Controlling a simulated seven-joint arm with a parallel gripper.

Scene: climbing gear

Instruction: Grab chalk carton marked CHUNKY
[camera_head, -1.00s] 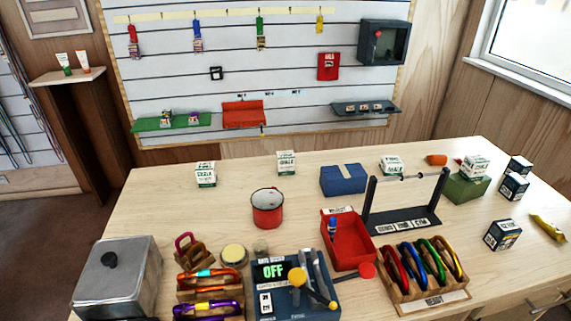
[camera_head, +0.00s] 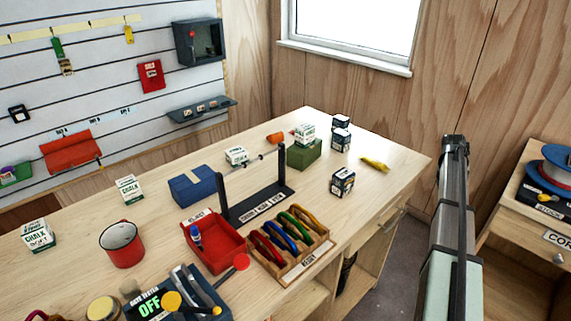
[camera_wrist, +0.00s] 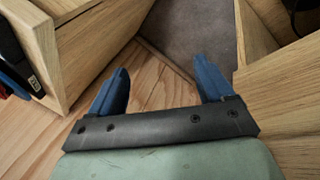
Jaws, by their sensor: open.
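Several white-and-green chalk cartons stand on the workbench in the head view: one at the far left (camera_head: 38,235), one behind the red mug (camera_head: 129,188), one behind the rod stand (camera_head: 237,156), and one on a green box (camera_head: 304,134). Several dark blue-and-white cartons stand towards the right, the nearest at the bench's right part (camera_head: 342,183). The word CHUNKY cannot be read on any carton. In the wrist view my gripper (camera_wrist: 162,88) is open and empty, its blue fingers apart over wood and floor, with no carton between them.
The bench holds a red mug (camera_head: 122,245), a blue box (camera_head: 192,186), a red tray (camera_head: 214,246), a rod stand (camera_head: 254,190) and a carabiner rack (camera_head: 291,240). A yellow packet (camera_head: 374,164) lies near the right edge. Cable spools (camera_head: 556,172) stand on a unit at right.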

